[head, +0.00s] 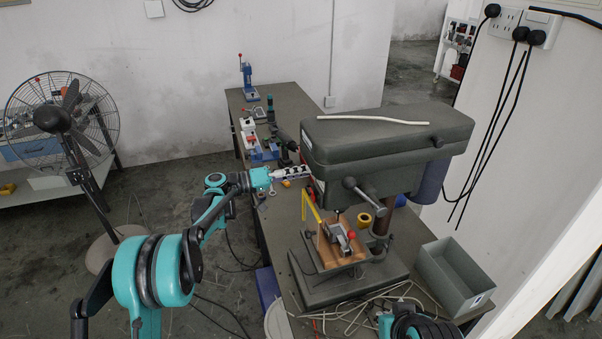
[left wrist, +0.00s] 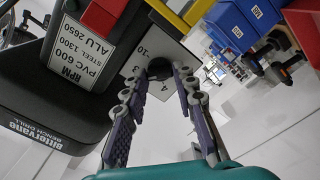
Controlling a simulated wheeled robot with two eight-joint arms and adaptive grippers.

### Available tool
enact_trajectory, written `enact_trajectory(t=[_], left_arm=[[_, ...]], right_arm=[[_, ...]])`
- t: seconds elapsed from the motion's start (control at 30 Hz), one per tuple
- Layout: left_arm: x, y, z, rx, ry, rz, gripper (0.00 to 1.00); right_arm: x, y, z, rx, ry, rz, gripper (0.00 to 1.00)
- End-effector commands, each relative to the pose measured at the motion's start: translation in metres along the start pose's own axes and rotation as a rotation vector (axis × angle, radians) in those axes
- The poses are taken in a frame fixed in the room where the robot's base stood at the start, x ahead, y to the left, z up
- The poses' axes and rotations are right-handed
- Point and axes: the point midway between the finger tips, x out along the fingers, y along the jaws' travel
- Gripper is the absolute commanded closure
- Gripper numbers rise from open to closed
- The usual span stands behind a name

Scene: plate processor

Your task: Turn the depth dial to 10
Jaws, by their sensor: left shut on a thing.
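The bench drill (head: 385,150) stands on the bench, its grey-green head facing me. My left gripper (head: 300,172) is at the left side of the drill head. In the left wrist view, a white dial plate (left wrist: 178,52) with numbers, 10 and 4 among them, is on the drill. My right gripper is out of view.
A yellow bar (head: 311,205) hangs beside the drill head, near my left gripper. A vise (head: 340,238) sits on the drill base. A grey bin (head: 453,273) stands at the right, with loose cable before it. Blue bins (left wrist: 240,20) show in the left wrist view.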

Motion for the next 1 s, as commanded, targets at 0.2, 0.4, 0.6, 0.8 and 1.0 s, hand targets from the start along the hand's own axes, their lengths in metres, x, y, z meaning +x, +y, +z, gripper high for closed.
enact_trajectory(t=[0.2,0.4,0.6,0.8,1.0], left_arm=[[0.0003,-0.0008,0.0020,0.204,-0.004,-0.001,1.00],[0.0003,-0.0008,0.0022,0.394,-0.005,-0.001,1.00],[0.0003,-0.0008,0.0025,0.584,-0.006,0.000,1.00],[0.0004,-0.0008,0.0027,0.761,-0.006,0.000,1.00],[0.0003,-0.0008,0.0029,0.906,-0.007,0.001,1.00]], right_arm=[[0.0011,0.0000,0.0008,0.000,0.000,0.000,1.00],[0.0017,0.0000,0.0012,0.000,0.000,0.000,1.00],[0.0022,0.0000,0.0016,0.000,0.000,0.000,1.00],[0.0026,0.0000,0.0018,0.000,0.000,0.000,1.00],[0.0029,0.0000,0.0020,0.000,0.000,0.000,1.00]])
